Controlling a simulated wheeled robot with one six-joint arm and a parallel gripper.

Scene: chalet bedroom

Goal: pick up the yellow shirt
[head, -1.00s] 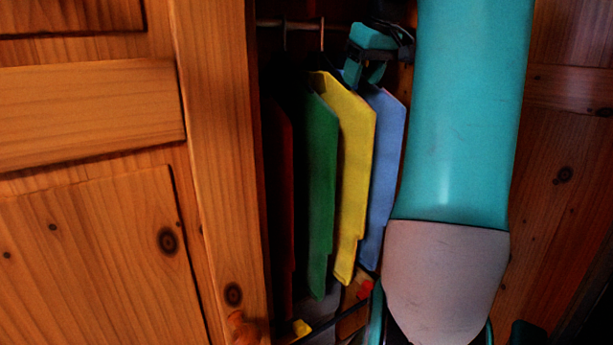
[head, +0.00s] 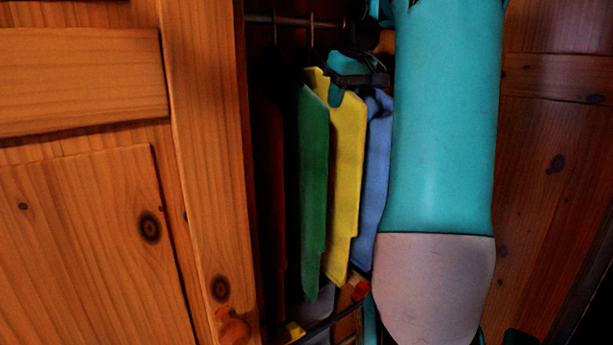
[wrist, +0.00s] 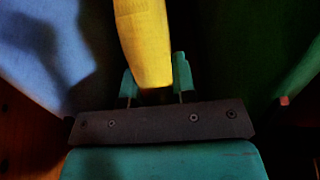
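The yellow shirt (head: 346,165) hangs in the wardrobe between a green shirt (head: 313,180) and a blue shirt (head: 375,185). My gripper (head: 340,92) is at the upper part of the yellow shirt in the head view, partly hidden by its own body. In the wrist view the two teal fingers of my gripper (wrist: 155,84) stand apart, one on each side of the near end of the yellow shirt (wrist: 145,45). I cannot tell whether they touch the cloth. The wrist view also shows blue cloth on the left and green cloth on the right.
A dark red garment (head: 270,190) hangs left of the green shirt. The hanging rail (head: 290,19) runs above. The wooden wardrobe door (head: 85,220) stands close on the left, with a round knob (head: 233,327). Small red and yellow items lie low inside.

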